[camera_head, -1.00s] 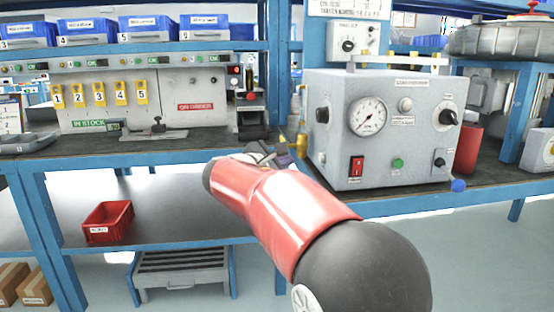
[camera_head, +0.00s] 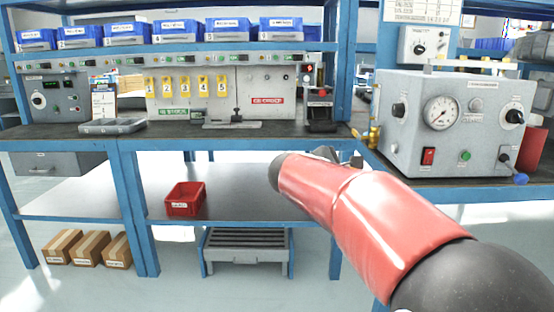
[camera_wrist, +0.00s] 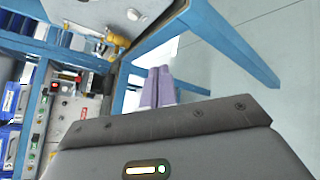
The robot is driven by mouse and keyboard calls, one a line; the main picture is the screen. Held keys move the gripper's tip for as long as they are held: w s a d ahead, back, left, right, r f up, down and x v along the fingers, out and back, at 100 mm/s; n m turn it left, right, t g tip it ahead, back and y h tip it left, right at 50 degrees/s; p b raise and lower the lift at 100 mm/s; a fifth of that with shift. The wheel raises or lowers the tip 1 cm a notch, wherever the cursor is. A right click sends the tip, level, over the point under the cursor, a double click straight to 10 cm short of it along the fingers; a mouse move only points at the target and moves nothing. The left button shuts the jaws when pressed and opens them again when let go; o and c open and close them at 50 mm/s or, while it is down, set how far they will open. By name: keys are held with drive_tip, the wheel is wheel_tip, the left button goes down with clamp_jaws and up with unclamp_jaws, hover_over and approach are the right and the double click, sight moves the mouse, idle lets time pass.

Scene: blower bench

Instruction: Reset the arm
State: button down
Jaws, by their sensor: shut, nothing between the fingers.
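My gripper shows in the wrist view (camera_wrist: 158,84), with its two pale purple fingers side by side and nothing between them. In the head view my red arm reaches from the lower right towards the middle, in front of the gap between the two benches. The arm hides most of the gripper there; only small dark parts show at its far end. The gripper touches nothing that I can see.
The grey gauge box (camera_head: 446,125) stands on the right bench. The left bench holds a panel with yellow numbered tags (camera_head: 186,86), a clamp (camera_head: 237,118) and a grey tray (camera_head: 112,126). Blue bins (camera_head: 164,34) line the shelf above. A red bin (camera_head: 185,199) sits below.

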drive_tip(key=s+d+f+m+g+y, duration=0.25)
drive_tip(key=s+d+m, duration=0.2)
drive_tip(key=s, duration=0.45)
drive_tip(key=s+a+f+m+y+p, duration=0.1)
drive_tip(key=s+a+f+m+y, duration=0.1)
drive_tip(key=s, duration=0.6)
drive_tip(key=s+a+f+m+g+y+p, duration=0.1)
drive_tip(key=s+f+m+y, duration=0.2)
drive_tip(key=s+f+m, duration=0.2)
drive_tip(key=s+a+f+m+g+y+p, duration=0.1)
drive_tip(key=s+a+f+m+y, duration=0.1)
drive_tip(key=s+m, duration=0.4)
drive_tip(key=s+f+y, duration=0.1)
drive_tip(key=s+f, duration=0.1)
drive_tip(key=s, duration=0.3)
drive_tip(key=shift+a, duration=0.3)
